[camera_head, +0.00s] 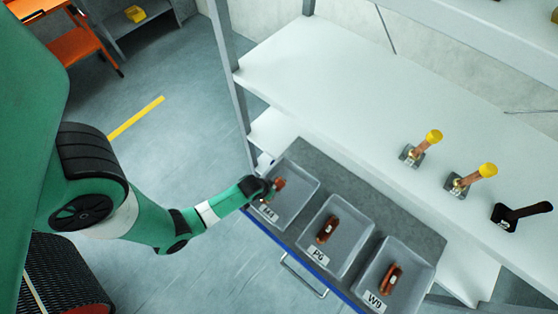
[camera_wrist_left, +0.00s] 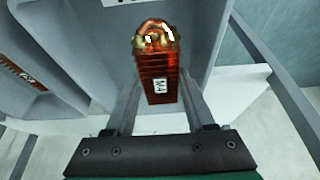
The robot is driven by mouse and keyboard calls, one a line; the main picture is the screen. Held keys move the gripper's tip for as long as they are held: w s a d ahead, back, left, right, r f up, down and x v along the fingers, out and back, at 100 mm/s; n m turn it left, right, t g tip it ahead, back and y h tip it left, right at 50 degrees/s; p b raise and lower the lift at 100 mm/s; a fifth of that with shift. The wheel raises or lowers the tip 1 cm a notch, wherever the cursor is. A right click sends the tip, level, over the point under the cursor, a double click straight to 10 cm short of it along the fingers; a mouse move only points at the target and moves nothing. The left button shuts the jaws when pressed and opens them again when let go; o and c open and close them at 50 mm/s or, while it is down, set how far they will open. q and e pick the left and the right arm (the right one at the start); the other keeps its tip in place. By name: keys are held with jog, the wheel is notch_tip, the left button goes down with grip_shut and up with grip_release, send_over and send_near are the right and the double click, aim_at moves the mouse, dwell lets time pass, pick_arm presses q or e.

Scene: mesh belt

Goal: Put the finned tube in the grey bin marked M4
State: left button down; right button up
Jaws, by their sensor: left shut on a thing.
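The finned tube (camera_wrist_left: 160,68) is a copper-coloured finned block with bent tube ends and a white label reading M4. My left gripper (camera_wrist_left: 160,100) is shut on it, one finger on each side. In the head view the tube (camera_head: 279,183) shows at the tip of my left arm, over the grey bin marked M4 (camera_head: 305,186), the leftmost of three bins. I cannot tell whether the tube touches the bin floor. My right gripper is not in view.
The grey bins marked P6 (camera_head: 352,252) and W9 (camera_head: 417,281) stand to the right, each holding a similar copper part. They sit on a grey surface with a blue front edge. A white shelf (camera_head: 330,75) behind carries two yellow-topped pieces and a black one.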

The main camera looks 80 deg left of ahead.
pick_arm(q)
notch_tip(320, 180, down, 3)
jog(key=shift+r+b, duration=0.2)
jog(key=shift+b, duration=0.25)
jog(key=shift+f, duration=0.35)
jog(key=shift+f+b, duration=0.75)
jog(key=shift+f, duration=0.9)
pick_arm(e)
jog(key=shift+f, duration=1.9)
pick_arm(q)
jog(key=shift+f, duration=0.15)
jog(key=shift+c, duration=1.3)
grip_release()
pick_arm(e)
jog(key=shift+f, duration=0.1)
